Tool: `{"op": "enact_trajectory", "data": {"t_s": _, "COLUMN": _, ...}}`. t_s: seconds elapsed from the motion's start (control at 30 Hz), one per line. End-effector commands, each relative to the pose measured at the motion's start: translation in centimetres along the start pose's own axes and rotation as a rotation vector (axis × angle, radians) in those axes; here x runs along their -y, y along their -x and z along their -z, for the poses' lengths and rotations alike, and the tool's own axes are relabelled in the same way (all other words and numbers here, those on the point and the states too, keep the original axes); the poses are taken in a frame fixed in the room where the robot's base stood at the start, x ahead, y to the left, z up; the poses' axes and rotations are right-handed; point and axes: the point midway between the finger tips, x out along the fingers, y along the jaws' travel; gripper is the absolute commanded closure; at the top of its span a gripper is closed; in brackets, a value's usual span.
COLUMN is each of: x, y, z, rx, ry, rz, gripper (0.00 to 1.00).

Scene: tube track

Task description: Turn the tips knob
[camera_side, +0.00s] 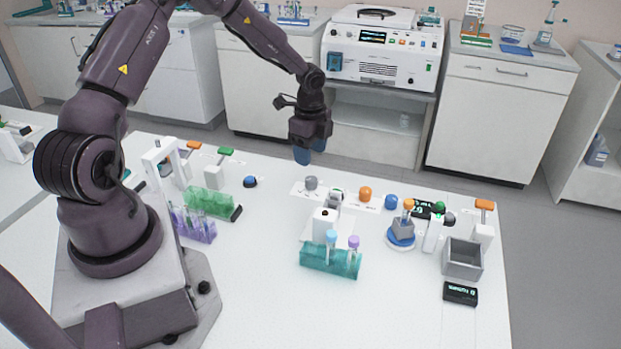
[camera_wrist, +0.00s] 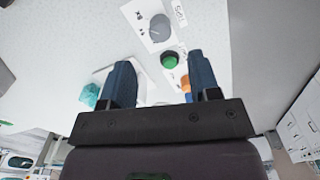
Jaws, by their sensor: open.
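The tips knob (camera_wrist: 160,27) is a grey round knob on a white plate in the wrist view. The label beside it appears upside down and seems to read TIPS. In the side view a grey knob (camera_side: 311,183) on a white plate appears to be the same one. My gripper (camera_side: 310,152) hangs above the table, over or slightly behind this knob. In the wrist view the two blue fingers of my gripper (camera_wrist: 159,62) are spread apart with nothing between them. The knob lies beyond the fingertips, apart from them.
A green button (camera_wrist: 169,60) and an orange knob (camera_side: 365,193) are near the grey knob. A white device (camera_side: 325,222) and a teal tube rack (camera_side: 328,261) stand in front. A green rack (camera_side: 209,202) is at left, a grey bin (camera_side: 462,258) at right.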

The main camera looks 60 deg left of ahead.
Motion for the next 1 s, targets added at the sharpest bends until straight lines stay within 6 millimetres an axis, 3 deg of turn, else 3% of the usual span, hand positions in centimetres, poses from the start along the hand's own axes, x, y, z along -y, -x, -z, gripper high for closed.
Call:
{"op": "enact_trajectory", "data": {"t_s": 0.2, "x": -0.1, "y": -4.7, "z": 0.1, "rx": -0.001, "ry": 0.001, "rz": -0.004, "gripper": 0.44}}
{"op": "enact_trajectory", "data": {"t_s": 0.4, "x": 0.0, "y": -7.4, "z": 0.1, "rx": -0.001, "ry": 0.001, "rz": -0.002, "gripper": 0.44}}
{"op": "enact_trajectory", "data": {"t_s": 0.83, "x": 0.0, "y": -8.3, "z": 0.0, "rx": 0.000, "ry": 0.001, "rz": 0.000, "gripper": 0.44}}
{"op": "enact_trajectory", "data": {"t_s": 1.0, "x": 0.0, "y": -8.3, "z": 0.0, "rx": 0.000, "ry": 0.001, "rz": 0.000, "gripper": 0.83}}
